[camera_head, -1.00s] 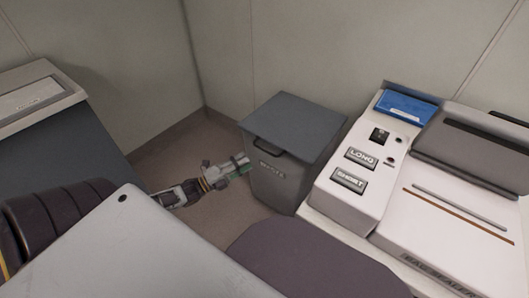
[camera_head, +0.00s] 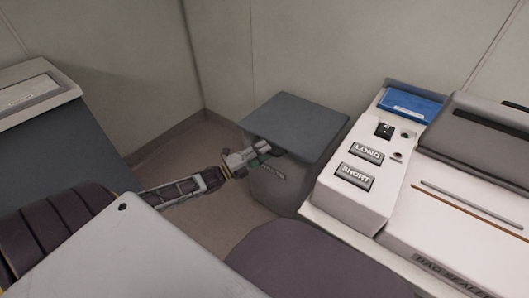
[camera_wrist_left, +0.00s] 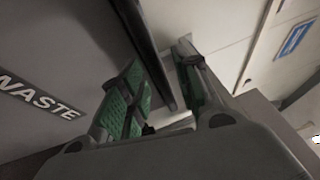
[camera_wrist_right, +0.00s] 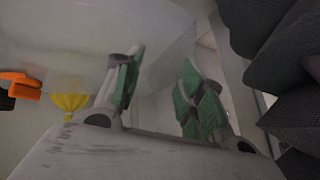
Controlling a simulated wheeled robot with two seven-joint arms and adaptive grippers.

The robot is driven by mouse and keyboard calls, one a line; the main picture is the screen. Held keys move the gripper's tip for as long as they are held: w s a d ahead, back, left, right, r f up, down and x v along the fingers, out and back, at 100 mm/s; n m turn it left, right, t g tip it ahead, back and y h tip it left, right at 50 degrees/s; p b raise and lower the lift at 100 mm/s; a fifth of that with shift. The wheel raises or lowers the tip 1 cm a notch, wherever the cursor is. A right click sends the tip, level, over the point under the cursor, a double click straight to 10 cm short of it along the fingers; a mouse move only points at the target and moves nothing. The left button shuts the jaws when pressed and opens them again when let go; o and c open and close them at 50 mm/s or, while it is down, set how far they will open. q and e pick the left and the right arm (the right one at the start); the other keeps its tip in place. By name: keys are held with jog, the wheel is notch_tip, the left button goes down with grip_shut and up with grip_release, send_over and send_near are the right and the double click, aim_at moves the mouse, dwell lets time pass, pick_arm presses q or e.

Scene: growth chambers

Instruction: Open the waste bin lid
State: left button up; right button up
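The grey waste bin (camera_head: 275,187) stands in the corner with its flat lid (camera_head: 300,122) down. A dark handle sits at the lid's front edge, mostly hidden by my left gripper (camera_head: 262,155). In the left wrist view, my left gripper (camera_wrist_left: 160,88) is open, with green pads on both fingers. A dark bar, seemingly the handle (camera_wrist_left: 146,50), runs between the fingers; I cannot tell if they touch it. The WASTE label (camera_wrist_left: 38,98) shows on the bin's front. My right gripper (camera_wrist_right: 160,92) is open in its wrist view and out of the head view.
A white bag sealer (camera_head: 345,205) with LONG and SHORT buttons stands close to the bin's right. A grey cabinet (camera_head: 75,145) is at left. Bare floor (camera_head: 180,160) lies left of the bin. In the right wrist view, an orange (camera_wrist_right: 22,88) and yellow (camera_wrist_right: 70,103) object shows at left.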

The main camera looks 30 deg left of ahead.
pick_arm(q)
jog(key=shift+w+d+r, duration=0.15)
jog(key=shift+w+d, duration=0.1)
jog(key=shift+w, duration=0.2)
jog(key=shift+c, duration=0.4)
grip_shut()
